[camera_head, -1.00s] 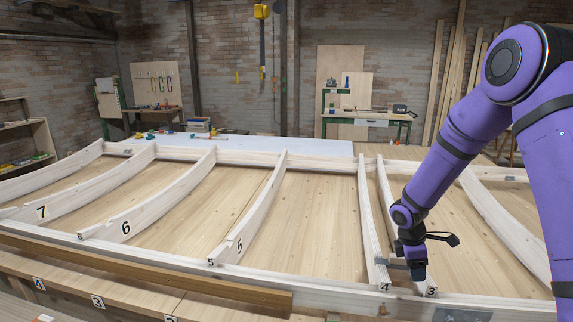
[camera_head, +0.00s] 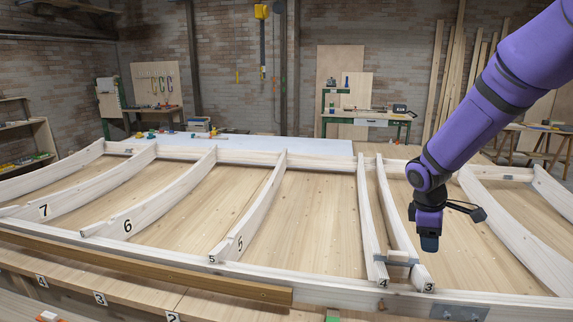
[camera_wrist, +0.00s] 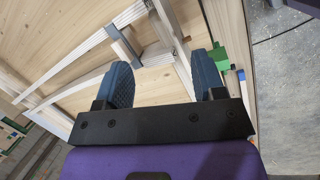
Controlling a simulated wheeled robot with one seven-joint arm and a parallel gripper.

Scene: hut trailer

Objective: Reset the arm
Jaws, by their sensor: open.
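My purple arm reaches in from the upper right in the head view. My gripper (camera_head: 429,243) hangs above the wooden frame, just right of the beams marked 4 (camera_head: 370,225) and 3 (camera_head: 402,230). A small grey clamp-like piece (camera_head: 399,258) bridges these two beams near their front ends, apart from my gripper. In the wrist view the two dark textured fingers of my gripper (camera_wrist: 161,80) are spread with nothing between them. The grey piece also shows in the wrist view (camera_wrist: 125,45), beyond the left finger.
The frame has more curved beams, including those marked 5 (camera_head: 250,215), 6 (camera_head: 150,205) and 7 (camera_head: 80,195). A long brown board (camera_head: 140,264) lies along the front edge. Workbenches (camera_head: 367,122) stand by the back wall. The air above the frame is free.

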